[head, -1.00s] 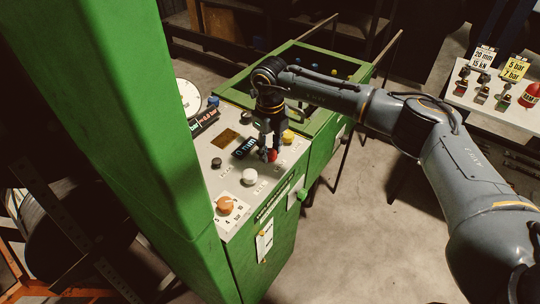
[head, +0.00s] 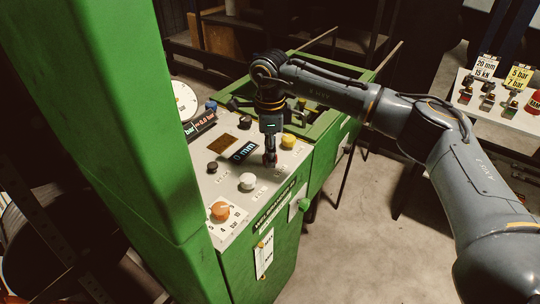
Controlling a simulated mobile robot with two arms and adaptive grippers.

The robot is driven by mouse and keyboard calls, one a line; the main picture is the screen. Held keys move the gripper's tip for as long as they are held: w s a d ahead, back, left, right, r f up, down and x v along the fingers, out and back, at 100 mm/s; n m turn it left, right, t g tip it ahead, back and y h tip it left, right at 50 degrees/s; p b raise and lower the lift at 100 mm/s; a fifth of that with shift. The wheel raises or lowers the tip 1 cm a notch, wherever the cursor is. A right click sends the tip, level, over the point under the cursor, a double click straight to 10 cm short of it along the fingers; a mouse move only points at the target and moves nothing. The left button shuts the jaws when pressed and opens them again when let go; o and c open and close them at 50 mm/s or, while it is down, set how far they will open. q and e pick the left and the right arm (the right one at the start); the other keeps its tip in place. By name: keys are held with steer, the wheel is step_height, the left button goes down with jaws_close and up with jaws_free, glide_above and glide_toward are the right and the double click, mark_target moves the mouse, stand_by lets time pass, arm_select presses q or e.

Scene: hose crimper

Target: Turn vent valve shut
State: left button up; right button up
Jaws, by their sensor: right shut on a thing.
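The crimper's sloped grey control panel (head: 200,185) carries several knobs, and its small labels are too blurred to read. I cannot tell from the labels which knob is the vent valve. My left gripper is not in view.
A green column (head: 130,130) blocks the left. Another control panel (head: 500,112) stands at the right.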

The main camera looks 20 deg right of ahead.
steer(key=shift+n, duration=0.5)
steer(key=o, duration=1.2)
steer(key=shift+c, duration=0.2)
step_height(320, 180, up, 12)
